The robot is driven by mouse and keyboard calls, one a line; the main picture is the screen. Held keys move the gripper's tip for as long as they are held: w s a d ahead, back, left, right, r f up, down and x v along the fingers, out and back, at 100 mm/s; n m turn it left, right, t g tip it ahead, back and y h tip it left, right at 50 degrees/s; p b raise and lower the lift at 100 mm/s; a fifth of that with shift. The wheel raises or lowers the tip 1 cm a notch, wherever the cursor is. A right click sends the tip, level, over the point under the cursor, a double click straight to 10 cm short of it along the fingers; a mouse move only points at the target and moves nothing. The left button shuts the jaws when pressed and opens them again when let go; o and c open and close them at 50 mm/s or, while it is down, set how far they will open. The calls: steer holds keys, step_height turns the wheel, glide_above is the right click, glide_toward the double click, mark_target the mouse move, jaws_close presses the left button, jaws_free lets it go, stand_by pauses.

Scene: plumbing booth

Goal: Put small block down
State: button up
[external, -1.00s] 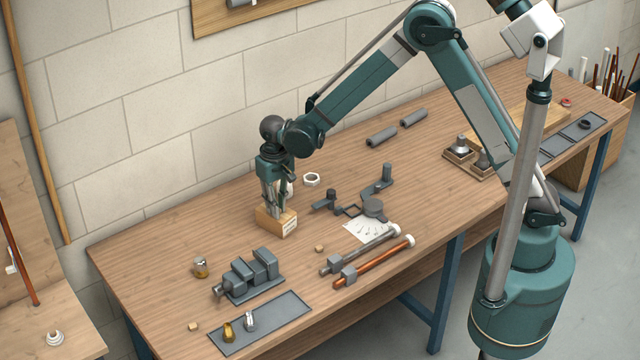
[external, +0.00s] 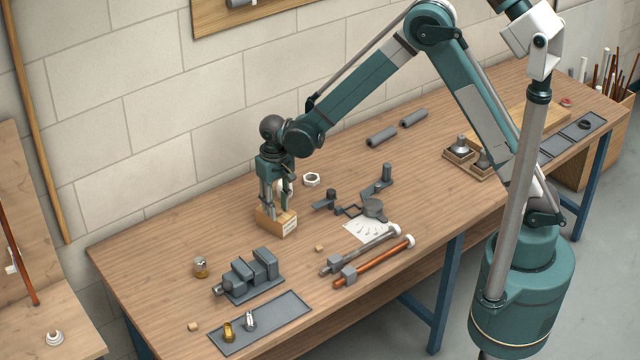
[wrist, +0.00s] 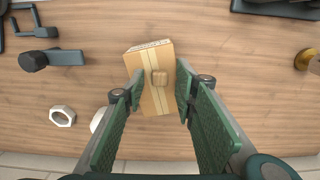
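The box also shows in the external view (external: 287,228), standing on the bench under my gripper (external: 275,212).
A grey vise (external: 250,275) stands front left of the box. A white ring (external: 312,180) lies behind it to the right. Metal fittings, a paper sheet (external: 366,231) and two pipes lie to the right. Another small cube (external: 319,248) lies on bare bench.

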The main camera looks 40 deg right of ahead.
step_height(320, 180, up, 12)
stand_by(0.6)
stand_by(0.6)
steer(key=s+d+r+t, duration=0.1)
steer(key=s+d+r, duration=0.2)
steer(key=d+r, duration=0.4)
steer(key=s+d+r+t+y, duration=0.1)
steer(key=s+d+r, duration=0.35)
steer(key=d, duration=0.45)
steer(key=s+d+r+t, duration=0.1)
steer(key=s+d+r, duration=0.2)
steer(key=d+r, duration=0.4)
steer(key=s+d+t+h, duration=0.1)
steer(key=s+d+t, duration=0.3)
steer(key=s+d, duration=1.3)
steer(key=shift+s+d+f, duration=0.25)
steer(key=shift+s, duration=0.2)
